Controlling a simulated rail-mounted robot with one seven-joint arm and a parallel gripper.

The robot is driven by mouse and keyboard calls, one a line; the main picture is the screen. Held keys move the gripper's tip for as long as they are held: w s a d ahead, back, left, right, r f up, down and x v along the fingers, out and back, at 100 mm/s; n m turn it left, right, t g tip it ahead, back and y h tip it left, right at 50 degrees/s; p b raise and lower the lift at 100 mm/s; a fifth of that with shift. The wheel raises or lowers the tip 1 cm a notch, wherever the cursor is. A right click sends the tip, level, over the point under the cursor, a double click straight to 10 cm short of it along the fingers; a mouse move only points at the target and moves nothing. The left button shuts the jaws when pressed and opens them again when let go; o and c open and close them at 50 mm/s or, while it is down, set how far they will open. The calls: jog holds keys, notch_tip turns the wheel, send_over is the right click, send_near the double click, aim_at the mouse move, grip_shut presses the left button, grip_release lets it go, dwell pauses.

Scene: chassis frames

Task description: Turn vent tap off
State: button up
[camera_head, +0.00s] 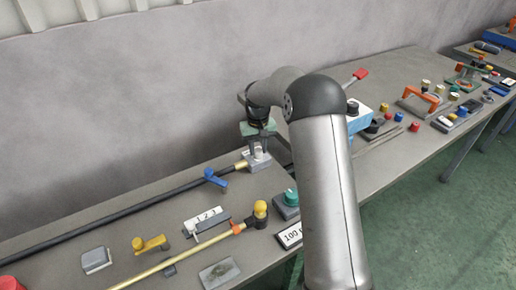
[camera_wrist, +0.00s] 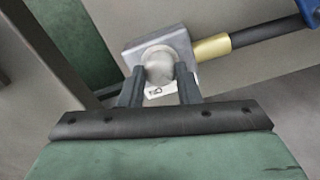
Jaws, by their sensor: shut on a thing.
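A grey metal block (camera_wrist: 135,52) with a round silver knob (camera_wrist: 159,66) is in the wrist view, with a brass fitting (camera_wrist: 212,47) on its right side. My gripper (camera_wrist: 160,78) has its two dark fingers on either side of the knob and is shut on it. A small white label (camera_wrist: 158,92) below the knob is too small to read. In the head view my gripper (camera_head: 258,146) is above the same block (camera_head: 257,162) at the back of the bench, and my arm hides part of it. Which tap is the vent tap cannot be read from the views.
A black pipe (camera_head: 120,208) with a blue lever (camera_head: 216,178) runs left from the block. A brass pipe (camera_head: 190,251) with a yellow-topped fitting (camera_head: 261,211) lies nearer. A teal knob (camera_head: 291,197) stands right. Several small parts cover the bench's right part.

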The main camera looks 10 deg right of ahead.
aim_at(258, 150)
jog(key=shift+n, duration=1.6)
jog(key=o, duration=1)
notch_tip(258, 150, up, 18)
jog(key=shift+f+b, duration=0.2)
jog(key=shift+b, duration=0.15)
